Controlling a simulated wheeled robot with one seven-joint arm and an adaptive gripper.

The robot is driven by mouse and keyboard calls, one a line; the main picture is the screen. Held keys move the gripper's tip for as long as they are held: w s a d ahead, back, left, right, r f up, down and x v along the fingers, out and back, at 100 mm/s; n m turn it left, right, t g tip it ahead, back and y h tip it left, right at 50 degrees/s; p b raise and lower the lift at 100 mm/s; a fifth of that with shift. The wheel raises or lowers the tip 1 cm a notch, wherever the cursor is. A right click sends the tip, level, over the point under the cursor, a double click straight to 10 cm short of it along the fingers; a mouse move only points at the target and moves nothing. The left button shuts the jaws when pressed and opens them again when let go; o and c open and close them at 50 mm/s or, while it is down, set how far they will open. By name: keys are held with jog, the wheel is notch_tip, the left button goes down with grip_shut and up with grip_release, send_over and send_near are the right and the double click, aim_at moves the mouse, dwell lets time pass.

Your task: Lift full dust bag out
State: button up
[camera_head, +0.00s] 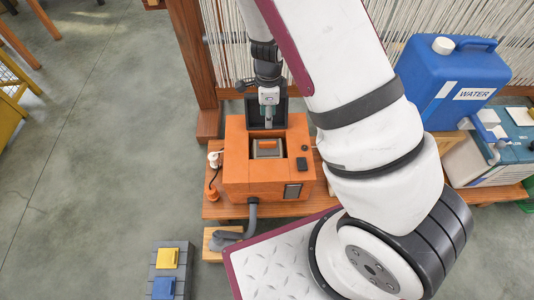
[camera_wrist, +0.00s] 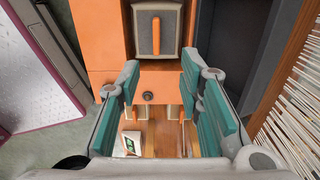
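The dust bag (camera_head: 267,148) sits in the square opening on top of an orange machine (camera_head: 236,160). In the wrist view the dust bag (camera_wrist: 147,42) is a grey square with an upright orange grip bar, near the top of the picture. My gripper (camera_head: 268,120) is above the back part of the machine, in front of a dark raised panel, apart from the bag. In the wrist view my gripper (camera_wrist: 158,75) is open, its teal-padded fingers wide apart with nothing between them. The bag's lower part is hidden inside the machine.
The dark panel (camera_head: 283,108) stands upright at the machine's back edge. A loom with pale threads (camera_head: 228,45) rises behind. A blue water can (camera_head: 445,75) stands at right. A grey hose (camera_head: 252,215) runs down in front.

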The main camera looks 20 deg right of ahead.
jog(key=b, duration=0.4)
send_over(268, 142)
notch_tip(268, 142, down, 8)
jog(key=shift+w+f, duration=0.15)
jog(key=shift+f, duration=0.05)
jog(key=f+b, duration=0.3)
jog(key=f, duration=0.2)
jog(key=shift+s+f, duration=0.1)
jog(key=shift+s, duration=0.1)
grip_shut()
